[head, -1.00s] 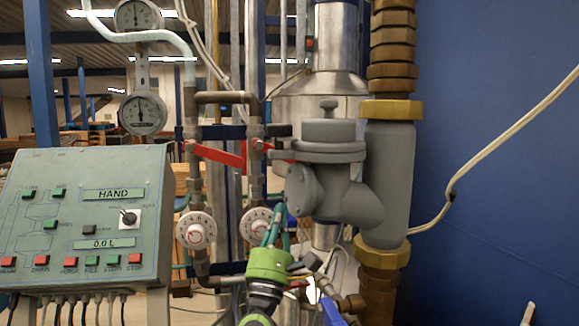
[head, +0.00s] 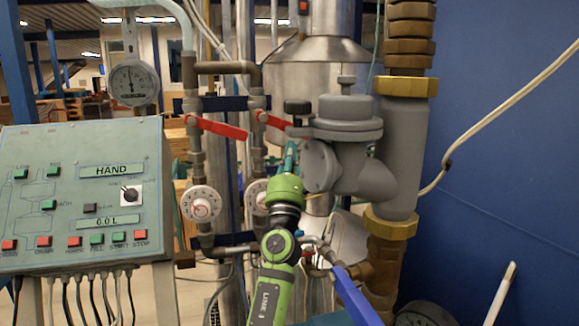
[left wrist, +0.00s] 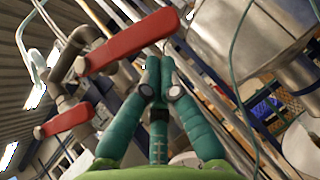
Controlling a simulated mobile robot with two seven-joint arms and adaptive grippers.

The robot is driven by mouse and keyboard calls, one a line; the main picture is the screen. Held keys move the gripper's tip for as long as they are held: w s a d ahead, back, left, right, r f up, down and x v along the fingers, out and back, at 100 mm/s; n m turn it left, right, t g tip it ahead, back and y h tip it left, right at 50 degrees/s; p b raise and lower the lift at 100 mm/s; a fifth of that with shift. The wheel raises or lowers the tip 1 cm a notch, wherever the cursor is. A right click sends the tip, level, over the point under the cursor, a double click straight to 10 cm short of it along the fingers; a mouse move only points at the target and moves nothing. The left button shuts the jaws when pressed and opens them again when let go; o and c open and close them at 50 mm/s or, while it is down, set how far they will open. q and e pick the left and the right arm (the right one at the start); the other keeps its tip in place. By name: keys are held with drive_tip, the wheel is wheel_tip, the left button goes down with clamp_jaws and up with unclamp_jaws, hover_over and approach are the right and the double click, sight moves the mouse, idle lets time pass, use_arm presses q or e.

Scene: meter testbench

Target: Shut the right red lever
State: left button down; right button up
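The right red lever (head: 274,122) sits on the right-hand pipe and points right, sloping slightly down. Its far end passes behind the grey valve's parts. The left red lever (head: 222,129) lies at a similar angle on the pipe beside it. My left gripper (head: 291,150) is just below the right lever, its teal fingers pointing up. In the left wrist view, the fingertips (left wrist: 160,78) meet with nothing between them. A large red lever (left wrist: 130,40), apparently the right one, is close beside the tips; I cannot tell if they touch. My right gripper is out of view.
The grey valve body (head: 345,150) stands close to the right of my gripper. White dials (head: 201,204) sit on the pipes below the levers. A control panel (head: 85,200) fills the left. A blue handle (head: 355,296) is at lower right, before a blue wall (head: 500,200).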

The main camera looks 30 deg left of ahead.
use_arm(q)
drive_tip(key=shift+w+d+r+n+y+b, duration=0.1)
drive_tip(key=shift+w+r+n+y+b, duration=0.15)
drive_tip(key=shift+r+n+y+b, duration=0.3)
drive_tip(key=shift+w+d+r+n+y+b, duration=0.1)
drive_tip(key=shift+w+r+n+y+b, duration=0.1)
drive_tip(key=shift+r+n+y+b, duration=0.3)
